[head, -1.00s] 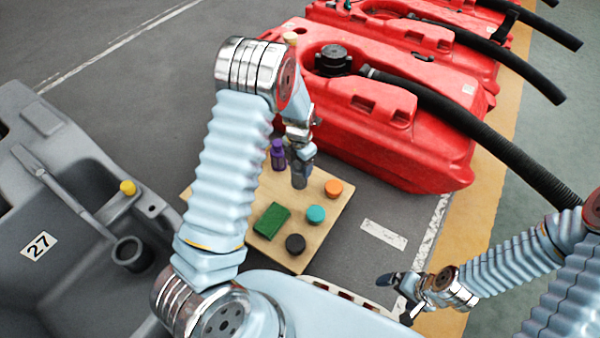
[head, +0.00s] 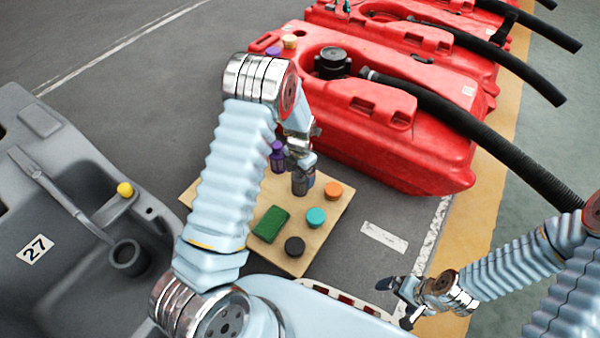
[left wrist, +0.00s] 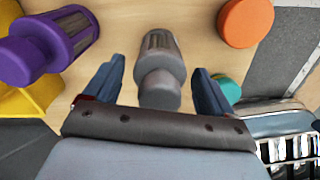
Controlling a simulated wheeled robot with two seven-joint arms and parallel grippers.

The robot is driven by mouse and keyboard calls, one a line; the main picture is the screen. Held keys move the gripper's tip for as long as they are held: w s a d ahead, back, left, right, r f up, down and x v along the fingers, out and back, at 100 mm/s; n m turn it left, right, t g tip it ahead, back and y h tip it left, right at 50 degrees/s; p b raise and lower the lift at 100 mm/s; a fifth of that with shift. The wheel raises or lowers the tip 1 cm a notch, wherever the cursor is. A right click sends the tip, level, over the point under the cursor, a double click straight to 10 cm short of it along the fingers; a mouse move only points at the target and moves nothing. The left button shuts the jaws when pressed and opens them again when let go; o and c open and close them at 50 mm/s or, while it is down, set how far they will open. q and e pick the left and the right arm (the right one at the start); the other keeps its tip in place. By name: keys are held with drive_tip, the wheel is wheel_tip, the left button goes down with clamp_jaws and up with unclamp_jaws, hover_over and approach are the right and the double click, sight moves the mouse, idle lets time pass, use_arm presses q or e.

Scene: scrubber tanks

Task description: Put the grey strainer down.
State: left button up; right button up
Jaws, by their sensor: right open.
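The grey strainer (head: 300,185) is on the wooden board, below my left gripper (head: 303,168). In the left wrist view the strainer (left wrist: 158,72) is between the two fingers of my left gripper (left wrist: 158,85), with a gap on each side, so the gripper is open around it. The strainer looks upright; its foot is hard to see. My right gripper (head: 398,300) is open and empty at the lower right, away from the board.
The board (head: 335,205) also holds a purple strainer (head: 277,156), an orange cap (head: 333,190), a teal cap (head: 316,217), a black cap (head: 294,246) and a green block (head: 271,224). Red tanks (head: 400,150) stand behind; a grey tank (head: 75,285) is left.

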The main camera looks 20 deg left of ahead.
use_arm(q)
drive_tip(key=shift+r, duration=0.3)
wheel_tip(320, 180, up, 11)
drive_tip(key=shift+f+p, duration=0.1)
drive_tip(key=shift+p, duration=1.15)
drive_tip(key=shift+r, duration=0.45)
